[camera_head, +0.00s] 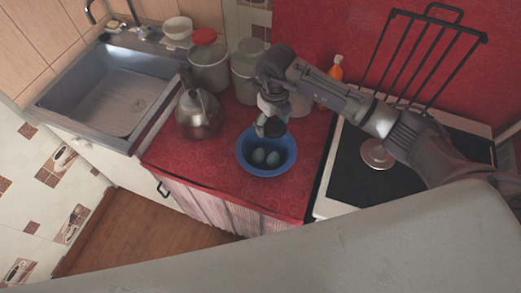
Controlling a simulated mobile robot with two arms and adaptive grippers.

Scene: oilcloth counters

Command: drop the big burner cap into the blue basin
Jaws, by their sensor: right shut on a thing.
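The blue basin (243,163) stands on the red oilcloth counter, with pale bluish egg-shaped things (265,157) lying in it. My right gripper (271,122) is above the basin's back rim, pointing down. It is shut on a small dark piece (273,128), which looks like the big burner cap; the fingers hide much of it. I cannot tell from this view how high above the basin it hangs. My left gripper is not in view.
A metal kettle (198,114) stands left of the basin, with a red-lidded pot (209,67) and a pale canister (246,68) behind. An orange bottle (336,69) is behind my right arm. The stove (350,168) with a silver disc (377,154) is right; the sink (105,95) is left.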

